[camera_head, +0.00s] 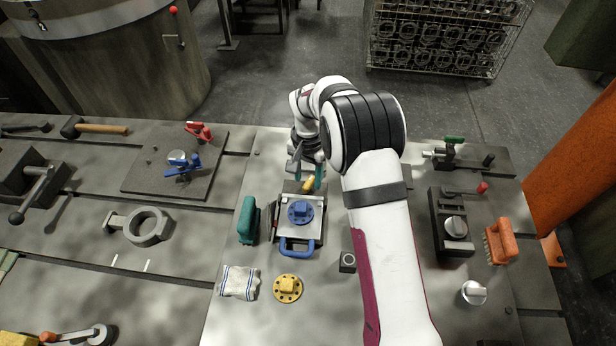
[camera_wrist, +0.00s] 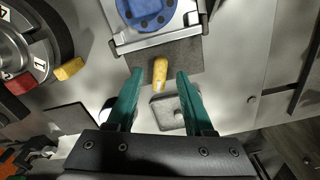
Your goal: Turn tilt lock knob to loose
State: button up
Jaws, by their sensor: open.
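The tilt lock knob appears to be the yellow grip (camera_head: 308,185) at the far edge of a tilt fixture (camera_head: 318,222). In the wrist view the yellow grip (camera_wrist: 160,73) points roughly up and down the picture. My gripper (camera_head: 306,176) is over it, with its two green fingers apart. In the wrist view the open fingertips (camera_wrist: 159,76) lie on either side of the grip with a gap at each side. Whether they are level with it is not clear. A blue flanged casting (camera_head: 301,211) sits on the fixture's plate. No lock markings can be read.
A teal block (camera_head: 248,220) stands left of the fixture, and a blue handle (camera_head: 297,248) sticks out in front.

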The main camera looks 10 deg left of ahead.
jog(key=shift+f, duration=0.6)
grip_shut()
jog(key=shift+n, duration=0.3)
jog(key=n, duration=0.4)
jog(key=shift+d+n, duration=0.15)
jog(key=shift+n, duration=0.15)
jog(key=n, duration=0.5)
jog(key=shift+d, duration=0.1)
jog(key=n, duration=0.4)
jog(key=shift+w+n, duration=0.1)
jog(key=shift+n, duration=0.3)
jog(key=n, duration=0.4)
jog(key=shift+d+r+n, duration=0.1)
jog(key=shift+n, duration=0.3)
jog(key=shift+w+n, duration=0.1)
jog(key=shift+n, duration=0.2)
